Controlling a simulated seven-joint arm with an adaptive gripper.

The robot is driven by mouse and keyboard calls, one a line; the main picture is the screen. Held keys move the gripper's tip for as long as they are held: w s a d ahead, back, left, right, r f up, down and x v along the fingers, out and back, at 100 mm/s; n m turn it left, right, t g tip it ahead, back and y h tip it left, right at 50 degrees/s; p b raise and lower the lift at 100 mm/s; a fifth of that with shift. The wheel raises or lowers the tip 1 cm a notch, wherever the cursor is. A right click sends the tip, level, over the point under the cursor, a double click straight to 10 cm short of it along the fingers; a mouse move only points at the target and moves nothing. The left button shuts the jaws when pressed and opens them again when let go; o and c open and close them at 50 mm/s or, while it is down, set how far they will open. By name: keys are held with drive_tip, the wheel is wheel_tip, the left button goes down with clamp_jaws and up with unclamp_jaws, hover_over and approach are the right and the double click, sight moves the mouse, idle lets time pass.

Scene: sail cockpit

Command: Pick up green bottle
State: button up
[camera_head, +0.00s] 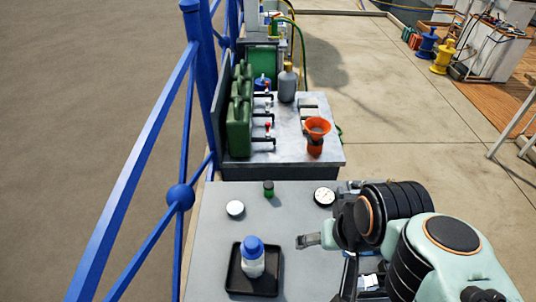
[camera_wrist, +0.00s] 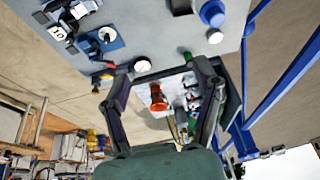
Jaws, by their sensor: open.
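The green bottle (camera_head: 268,188) is small, with a dark cap. It stands upright on the grey near tabletop, towards its far edge, between a round white-topped item and a round gauge. In the wrist view the scene is upside down, and the green bottle (camera_wrist: 187,56) shows small near the tip of the right-hand finger. My gripper (camera_wrist: 158,75) is open, with nothing between its fingers. In the head view one grey fingertip reaches over the table to the right of the bottle and nearer the camera, well apart from it. The rest of the gripper is partly hidden behind my arm.
A black tray (camera_head: 235,277) holds a white bottle with a blue cap (camera_head: 252,254). The white-topped item (camera_head: 235,209) and the gauge (camera_head: 324,196) flank the green bottle. Blue railing (camera_head: 180,197) runs along the left. Behind, a bench has green canisters (camera_head: 239,130) and an orange funnel (camera_head: 316,130).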

drive_tip(key=w+r+t, duration=0.3)
drive_tip(key=w+r, duration=0.1)
drive_tip(key=w, duration=1.2)
hover_over(269, 186)
drive_tip(key=d, duration=0.2)
wheel_tip(269, 186, down, 17)
drive_tip(key=f+g, duration=0.1)
drive_tip(key=f, duration=0.2)
drive_tip(key=s+a+f, duration=0.1)
drive_tip(key=f, duration=0.2)
drive_tip(key=f+g, duration=0.1)
drive_tip(key=f, duration=0.2)
drive_tip(key=shift+s+a+g+h, duration=0.25)
drive_tip(key=shift+a+g+h, duration=0.05)
drive_tip(key=shift+a+h, duration=0.1)
drive_tip(key=x, duration=0.7)
drive_tip(key=shift+s+a, duration=0.15)
clamp_jaws()
